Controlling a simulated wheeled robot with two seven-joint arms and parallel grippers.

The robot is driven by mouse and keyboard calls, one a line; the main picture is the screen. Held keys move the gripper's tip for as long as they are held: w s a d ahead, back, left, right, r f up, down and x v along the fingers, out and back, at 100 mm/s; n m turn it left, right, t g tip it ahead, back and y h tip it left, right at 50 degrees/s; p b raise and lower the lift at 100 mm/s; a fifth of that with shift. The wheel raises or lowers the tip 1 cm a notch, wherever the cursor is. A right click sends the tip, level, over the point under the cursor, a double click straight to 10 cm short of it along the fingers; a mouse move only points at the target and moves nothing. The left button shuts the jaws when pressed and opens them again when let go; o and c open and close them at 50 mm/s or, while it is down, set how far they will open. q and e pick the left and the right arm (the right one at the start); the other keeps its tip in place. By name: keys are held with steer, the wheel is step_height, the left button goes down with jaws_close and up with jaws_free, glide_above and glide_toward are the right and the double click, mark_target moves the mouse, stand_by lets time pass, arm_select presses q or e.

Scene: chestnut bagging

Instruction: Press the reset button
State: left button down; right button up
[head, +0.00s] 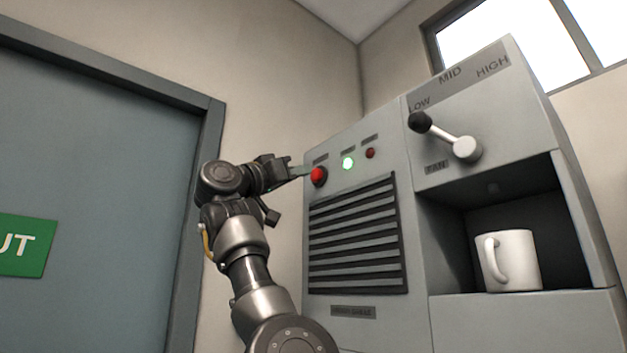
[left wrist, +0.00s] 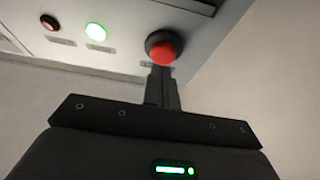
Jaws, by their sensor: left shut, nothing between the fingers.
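The reset button is a red round push button (head: 317,175) in a dark collar at the upper left of the grey machine panel. It also shows in the left wrist view (left wrist: 163,50), straight ahead of the fingers. My left gripper (head: 303,171) is shut and empty, with its fingertips right at the button's left side in the head view. In the left wrist view its fingers (left wrist: 161,75) end at the button's lower edge. I cannot tell whether they touch it. My right gripper is not in view.
Right of the button are a lit green lamp (head: 348,163) and a dark red lamp (head: 370,153). Below is a vent grille (head: 354,240). A fan lever (head: 445,137) and a white mug (head: 509,262) in a recess are at right. A blue-grey door (head: 90,150) stands left.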

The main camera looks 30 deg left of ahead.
arm_select(q)
steer(key=s+a+b, duration=0.2)
steer(key=s+b, duration=0.2)
steer(key=s, duration=0.4)
steer(key=shift+a, duration=0.25)
stand_by(0.8)
